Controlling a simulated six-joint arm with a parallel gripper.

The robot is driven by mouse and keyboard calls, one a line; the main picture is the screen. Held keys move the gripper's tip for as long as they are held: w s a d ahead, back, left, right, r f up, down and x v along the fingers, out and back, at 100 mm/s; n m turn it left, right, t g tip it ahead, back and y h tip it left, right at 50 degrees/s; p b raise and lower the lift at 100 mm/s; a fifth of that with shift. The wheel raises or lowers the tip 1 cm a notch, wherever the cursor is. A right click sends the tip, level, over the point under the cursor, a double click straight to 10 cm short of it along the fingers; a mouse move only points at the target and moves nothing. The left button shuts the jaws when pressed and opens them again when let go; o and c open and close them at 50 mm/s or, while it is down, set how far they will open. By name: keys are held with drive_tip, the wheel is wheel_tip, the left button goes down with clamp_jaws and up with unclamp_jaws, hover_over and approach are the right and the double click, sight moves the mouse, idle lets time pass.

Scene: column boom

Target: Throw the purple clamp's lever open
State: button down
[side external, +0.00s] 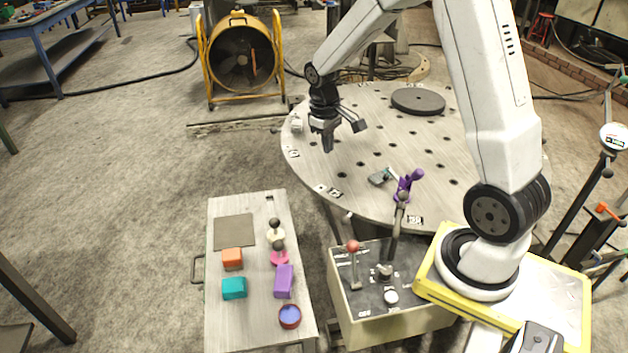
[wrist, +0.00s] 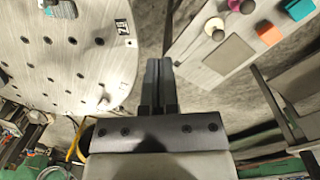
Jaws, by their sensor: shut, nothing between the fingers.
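The purple clamp (side external: 405,188) stands at the near edge of the round, perforated table (side external: 350,160). Its purple lever is raised at its upper right. A dark grey post stands just in front of the clamp and partly hides it. A small grey-green piece (side external: 380,178) lies at its left. My gripper (side external: 328,148) is above the left part of the round table, up and left of the clamp and apart from it. Its fingers point down and are shut with nothing between them. The shut fingers also show in the wrist view (wrist: 160,66). The clamp cannot be made out in the wrist view.
A side bench (side external: 228,206) holds orange (side external: 232,259), teal (side external: 234,288) and purple (side external: 284,281) blocks and a round cup (side external: 290,316). A control box (side external: 350,300) with a red-knobbed lever (side external: 353,247) stands before the clamp. A dark disc (side external: 418,101) lies at the table's back.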

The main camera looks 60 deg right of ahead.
drive_tip(key=s+d+f+m+g+y, duration=0.1)
drive_tip(key=s+d+f+g, duration=0.1)
drive_tip(key=d, duration=1)
drive_tip(key=s+d+f+m+g, duration=0.1)
drive_tip(key=s+d, duration=0.3)
drive_tip(key=d, duration=0.9)
drive_tip(key=shift+d+f+m+g+y, duration=0.2)
drive_tip(key=shift+f+m+g+y, duration=0.15)
drive_tip(key=shift+g, duration=0.35)
approach(406, 179)
drive_tip(key=f, duration=0.1)
drive_tip(key=shift+s+a+f, duration=0.1)
drive_tip(key=shift+s+f, duration=0.05)
drive_tip(key=shift+s, duration=0.45)
drive_tip(key=shift+s+a+f, duration=0.1)
drive_tip(key=shift+s, duration=0.55)
drive_tip(key=shift+s+a+f, duration=0.15)
drive_tip(key=shift+s+f, duration=0.05)
drive_tip(key=shift+s, duration=0.3)
drive_tip(key=shift+s+a+f, duration=0.15)
drive_tip(key=shift+s, duration=0.35)
